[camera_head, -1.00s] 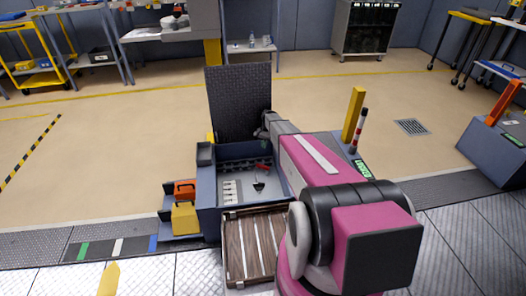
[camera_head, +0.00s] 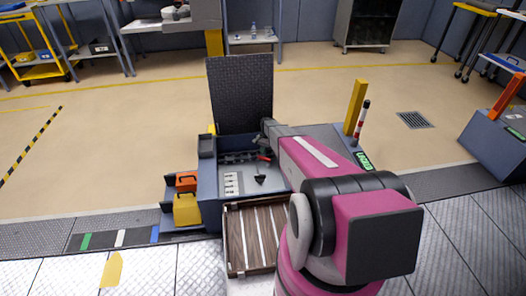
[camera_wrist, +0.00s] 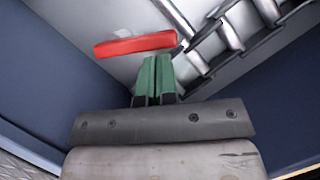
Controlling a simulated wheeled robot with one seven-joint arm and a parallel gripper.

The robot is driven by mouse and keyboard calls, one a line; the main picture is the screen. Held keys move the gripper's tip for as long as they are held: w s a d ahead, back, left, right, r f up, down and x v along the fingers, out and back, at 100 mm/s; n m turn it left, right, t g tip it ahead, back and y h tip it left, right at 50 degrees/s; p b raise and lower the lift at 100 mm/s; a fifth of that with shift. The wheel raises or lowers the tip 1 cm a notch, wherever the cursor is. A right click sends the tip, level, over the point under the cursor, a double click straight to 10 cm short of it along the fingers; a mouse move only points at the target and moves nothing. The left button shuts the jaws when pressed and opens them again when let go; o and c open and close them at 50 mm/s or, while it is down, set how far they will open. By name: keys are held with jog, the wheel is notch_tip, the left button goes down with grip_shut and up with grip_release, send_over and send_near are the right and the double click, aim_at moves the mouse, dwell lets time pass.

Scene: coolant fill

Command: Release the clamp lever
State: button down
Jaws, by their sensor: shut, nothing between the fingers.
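The clamp lever shows as a red handle (camera_wrist: 135,44) in the wrist view, lying nearly level just beyond my fingertips. My gripper (camera_wrist: 158,62) has its green fingers shut together with nothing between them. The fingertips are just below the handle in the picture, near its right half; I cannot tell whether they touch it. In the head view a small red piece (camera_head: 264,157) shows inside the open blue-grey bay (camera_head: 210,185), beside my arm's end. My fingers cannot be made out there.
A dark raised lid (camera_head: 240,95) stands behind the bay. Metal cylinders on a rail (camera_wrist: 228,33) lie right of the handle in the wrist view. Orange (camera_head: 186,181) and yellow (camera_head: 187,209) boxes stand left. A yellow post (camera_head: 355,107) and striped post (camera_head: 361,125) stand right.

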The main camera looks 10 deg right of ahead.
jog(key=shift+s+a+n+h, duration=0.2)
jog(key=shift+a+n, duration=0.05)
jog(key=shift+n, duration=0.35)
jog(key=shift+s+a+n+h, duration=0.15)
jog(key=shift+a+n+h, duration=0.1)
jog(key=shift+n, duration=0.35)
jog(key=shift+s+a+n+g+h, duration=0.2)
jog(key=shift+a+n+g+h, duration=0.1)
jog(key=shift+n, duration=0.3)
jog(key=n, duration=0.1)
jog(key=s+a+n+h, duration=0.1)
jog(key=n, duration=0.1)
jog(key=shift+s+n, duration=0.3)
jog(key=shift+s+a+n+h, duration=0.2)
jog(key=shift+s+n+h, duration=0.3)
jog(key=shift+n, duration=0.5)
jog(key=shift+s+a+n+h, duration=0.15)
jog(key=shift+s+n+h, duration=0.25)
jog(key=shift+n, duration=0.6)
jog(key=shift+s+n+h, duration=0.25)
jog(key=shift+s+n, duration=0.3)
jog(key=shift+n, duration=0.35)
jog(key=shift+s, duration=0.35)
jog(key=v, duration=1)
jog(key=shift+r, duration=0.4)
